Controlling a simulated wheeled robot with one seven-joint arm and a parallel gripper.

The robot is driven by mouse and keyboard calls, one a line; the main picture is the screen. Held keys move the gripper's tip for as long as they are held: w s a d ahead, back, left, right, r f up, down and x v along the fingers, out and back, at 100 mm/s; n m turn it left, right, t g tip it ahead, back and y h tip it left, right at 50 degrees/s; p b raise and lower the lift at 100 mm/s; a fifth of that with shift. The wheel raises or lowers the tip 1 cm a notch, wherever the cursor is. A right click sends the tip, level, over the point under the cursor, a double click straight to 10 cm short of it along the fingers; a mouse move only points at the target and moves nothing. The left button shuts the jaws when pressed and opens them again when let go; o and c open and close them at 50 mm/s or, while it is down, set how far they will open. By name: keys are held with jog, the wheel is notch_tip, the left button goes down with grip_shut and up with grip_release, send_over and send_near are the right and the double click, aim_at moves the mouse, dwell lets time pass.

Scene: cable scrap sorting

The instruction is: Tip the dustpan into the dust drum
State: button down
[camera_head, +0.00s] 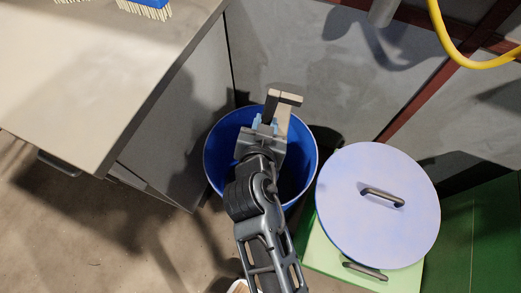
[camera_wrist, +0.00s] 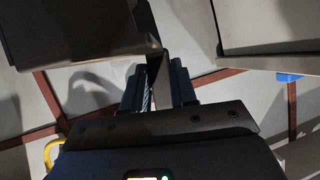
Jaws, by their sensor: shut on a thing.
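The open blue dust drum (camera_head: 219,150) stands on the floor beside the bench. My gripper (camera_head: 266,126) is above its mouth and hides part of the opening. It is shut on the dustpan (camera_head: 291,98), which shows as a narrow tan and dark shape beyond the fingers, over the drum's far rim. In the wrist view, a grey handle sits between the fingers (camera_wrist: 158,88), and a dark panel (camera_wrist: 80,30) at the upper left looks like the pan. The dustpan's tilt and any dust in it cannot be made out. The inside of the drum is in shadow.
A pale round lid (camera_head: 360,220) with a handle lies to the right of the drum, over a light green surface (camera_head: 335,270). The bench (camera_head: 90,80) stands at the left, with a blue brush (camera_head: 150,5) on top. A yellow hose (camera_head: 450,45) hangs at the upper right.

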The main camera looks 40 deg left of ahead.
jog(key=shift+s+a+f+n+h+b, duration=0.2)
jog(key=shift+s+a+n+b, duration=0.1)
jog(key=shift+a+b, duration=0.2)
jog(key=shift+s+a+f+n+h+b, duration=0.1)
jog(key=shift+s+a+n+h+b, duration=0.1)
jog(key=shift+a+n+b, duration=0.25)
jog(key=shift+a, duration=0.1)
jog(key=shift+w+d+r+m+y+p, duration=0.15)
jog(key=shift+w+d+m+y+p, duration=0.15)
jog(key=shift+d, duration=0.3)
jog(key=shift+w+d+r+m+y+p, duration=0.15)
jog(key=shift+w+d+r+m+p, duration=0.2)
jog(key=shift+d, duration=0.3)
jog(key=shift+w+d+m+y+p, duration=0.25)
jog(key=shift+d+m+p, duration=0.15)
jog(key=shift+d, duration=0.2)
jog(key=shift+w+d+m, duration=0.2)
jog(key=shift+d+m, duration=0.1)
jog(key=shift+d, duration=0.3)
